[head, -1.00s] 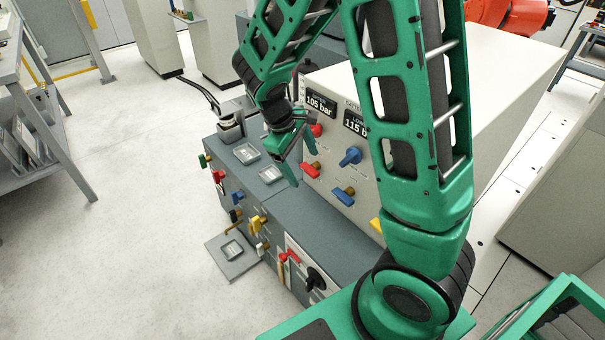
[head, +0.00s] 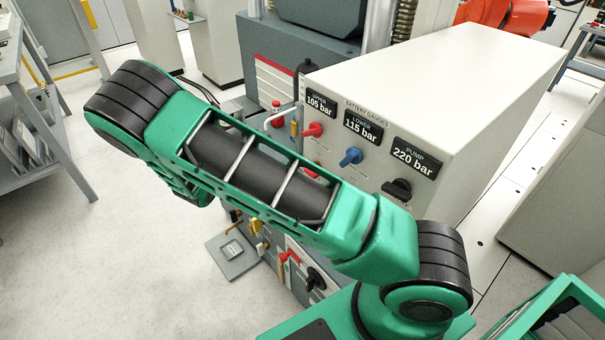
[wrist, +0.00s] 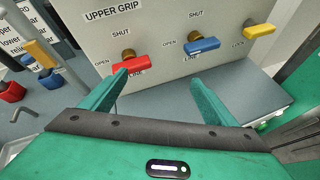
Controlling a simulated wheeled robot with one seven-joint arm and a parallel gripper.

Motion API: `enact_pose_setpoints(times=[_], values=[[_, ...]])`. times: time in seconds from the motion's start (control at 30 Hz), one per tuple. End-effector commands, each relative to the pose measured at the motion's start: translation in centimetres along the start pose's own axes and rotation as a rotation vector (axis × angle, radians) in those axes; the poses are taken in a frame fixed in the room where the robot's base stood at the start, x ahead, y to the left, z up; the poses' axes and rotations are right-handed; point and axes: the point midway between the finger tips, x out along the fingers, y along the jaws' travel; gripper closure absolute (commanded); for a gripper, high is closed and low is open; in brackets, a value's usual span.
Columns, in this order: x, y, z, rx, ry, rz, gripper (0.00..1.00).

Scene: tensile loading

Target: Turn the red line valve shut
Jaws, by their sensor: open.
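The red line valve (wrist: 131,65) shows in the wrist view on the pale panel under the "UPPER GRIP" label. Its red handle lies about crosswise on a brass stem, with "OPEN" at its left and "SHUT" above. My gripper (wrist: 158,80) is open and empty. Its left fingertip is just below the red handle and overlaps its lower edge; I cannot tell whether they touch. The right fingertip is below the blue handle (wrist: 202,45).
A yellow lock handle (wrist: 259,29) is at the right of the panel. At the left of the wrist view are an orange handle (wrist: 42,53) and red and blue knobs. A grey-blue ledge (wrist: 245,88) lies below the panel. More valves sit on the lower cabinet.

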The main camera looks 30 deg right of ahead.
Motion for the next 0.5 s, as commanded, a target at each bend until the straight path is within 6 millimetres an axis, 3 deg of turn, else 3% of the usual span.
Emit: enact_pose_setpoints(times=[0.5], values=[[-1.5, 1.1, -4.2, -0.267, -0.359, 0.259, 0.19]])
